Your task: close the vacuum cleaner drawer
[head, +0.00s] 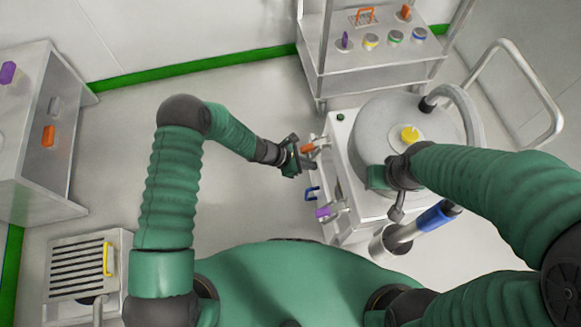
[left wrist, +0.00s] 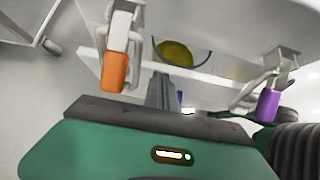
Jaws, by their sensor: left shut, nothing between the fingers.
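The vacuum cleaner (head: 375,125) stands right of centre in the head view, a grey drum with a yellow knob on a white base. Its drawer is on the base's left side, with a blue handle (head: 312,193). In the left wrist view the drawer's pale front (left wrist: 205,80) stands out from the body, and a yellowish round surface shows behind it. An orange-handled latch (left wrist: 115,70) and a purple-handled latch (left wrist: 268,105) flank it. My left gripper (head: 303,164) is shut and empty beside the drawer front; contact is unclear. My right gripper (head: 397,212) is over the vacuum's near side, its jaws unclear.
A metal cart (head: 375,50) with coloured-top containers stands behind the vacuum. A grey hose and push handle (head: 540,85) rise at right. A metal cabinet (head: 35,130) and a slotted unit (head: 80,268) stand at left. The floor between is clear.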

